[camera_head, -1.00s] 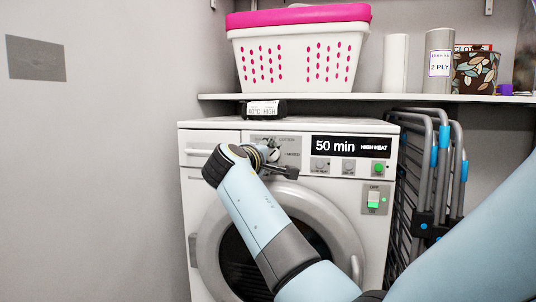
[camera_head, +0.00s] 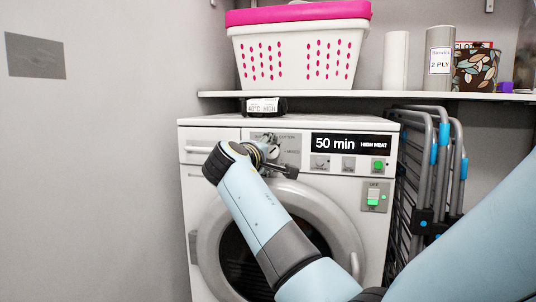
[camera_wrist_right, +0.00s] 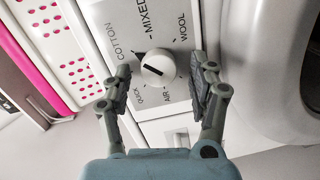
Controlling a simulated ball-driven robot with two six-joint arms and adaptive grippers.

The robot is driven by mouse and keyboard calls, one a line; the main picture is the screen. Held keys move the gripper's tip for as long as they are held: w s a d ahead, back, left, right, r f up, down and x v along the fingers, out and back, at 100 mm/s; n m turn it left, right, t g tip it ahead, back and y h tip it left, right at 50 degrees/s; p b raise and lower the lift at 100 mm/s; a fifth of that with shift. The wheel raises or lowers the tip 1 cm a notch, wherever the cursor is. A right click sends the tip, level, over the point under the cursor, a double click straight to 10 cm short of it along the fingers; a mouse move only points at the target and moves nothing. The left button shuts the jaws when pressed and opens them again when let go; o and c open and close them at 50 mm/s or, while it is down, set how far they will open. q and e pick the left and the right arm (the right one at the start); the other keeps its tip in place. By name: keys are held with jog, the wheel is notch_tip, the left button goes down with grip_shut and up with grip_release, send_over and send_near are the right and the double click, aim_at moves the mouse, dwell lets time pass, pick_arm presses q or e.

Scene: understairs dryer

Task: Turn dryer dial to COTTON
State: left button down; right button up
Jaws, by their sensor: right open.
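The dryer's round white dial (camera_wrist_right: 158,68) shows in the right wrist view, with COTTON to its upper left, MIXED above, WOOL to its upper right, and AIR and QUICK below. A dark slanted mark runs across its face from upper left to lower right. My right gripper (camera_wrist_right: 160,88) is open, one finger on each side of the dial, with visible gaps. In the head view my right gripper (camera_head: 277,153) is at the dryer's (camera_head: 345,195) control panel and mostly hides the dial. My left gripper is in neither view.
A small black labelled object (camera_head: 264,107) sits on the dryer. A shelf (camera_head: 330,97) above holds a pink-rimmed basket (camera_head: 298,55). A folded rack (camera_head: 430,175) stands at right.

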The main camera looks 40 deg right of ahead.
jog(key=v, duration=0.7)
jog(key=shift+s+a, duration=0.15)
jog(key=shift+a, duration=0.05)
